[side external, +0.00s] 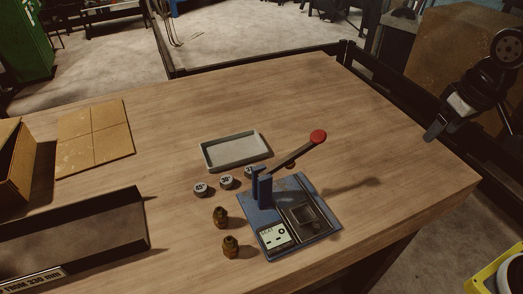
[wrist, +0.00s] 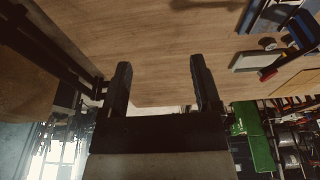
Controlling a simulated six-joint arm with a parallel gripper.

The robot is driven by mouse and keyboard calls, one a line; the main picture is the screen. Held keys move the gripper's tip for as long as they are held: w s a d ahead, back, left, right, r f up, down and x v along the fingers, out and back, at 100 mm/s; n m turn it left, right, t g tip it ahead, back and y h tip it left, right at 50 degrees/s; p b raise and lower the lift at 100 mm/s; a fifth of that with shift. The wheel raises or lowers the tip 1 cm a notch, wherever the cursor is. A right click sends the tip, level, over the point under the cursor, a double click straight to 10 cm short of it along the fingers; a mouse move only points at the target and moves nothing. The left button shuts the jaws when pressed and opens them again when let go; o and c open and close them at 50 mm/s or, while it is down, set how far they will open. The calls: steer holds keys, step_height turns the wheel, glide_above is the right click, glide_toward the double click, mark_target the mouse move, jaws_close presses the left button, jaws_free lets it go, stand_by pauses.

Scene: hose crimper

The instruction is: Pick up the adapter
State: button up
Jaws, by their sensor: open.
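Two brass-coloured fittings stand on the wooden table left of the blue crimper (side external: 264,190) in the side external view: one fitting (side external: 221,217) and a nearer fitting (side external: 230,247). Either could be the adapter; I cannot tell which. Several small grey round pieces with angle marks, such as the 45° piece (side external: 201,189), sit in a row behind them. My gripper (side external: 431,136) is at the far right, beyond the table's right edge and well away from these. In the wrist view my gripper (wrist: 160,72) is open, with nothing between its fingers. The brass fittings are not clearly visible there.
The crimper's raised lever ends in a red knob (side external: 318,136). A shallow grey tray (side external: 236,141) lies behind it. A long dark tray (side external: 75,240) and an open cardboard box (side external: 16,165) stand at the left. The table's right part is clear.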

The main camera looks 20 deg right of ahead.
steer(key=w+a+m, duration=0.2)
steer(key=a, duration=0.1)
steer(key=m+g+y, duration=0.3)
steer(key=m+y, duration=0.1)
steer(key=m, duration=1.2)
glide_above(231, 238)
steer(key=d, duration=0.2)
step_height(231, 238, down, 11)
steer(key=shift+s+r, duration=0.1)
steer(key=shift+s, duration=0.05)
steer(key=shift+a+f+y, duration=0.15)
steer(key=shift+a+f, duration=0.1)
steer(key=shift+f, duration=0.45)
steer(key=shift+a+f+y, duration=0.15)
steer(key=shift+a+f, duration=0.1)
steer(key=shift+f, duration=0.45)
steer(key=shift+f, duration=0.15)
steer(key=shift+t, duration=0.3)
steer(key=shift+x, duration=2.4)
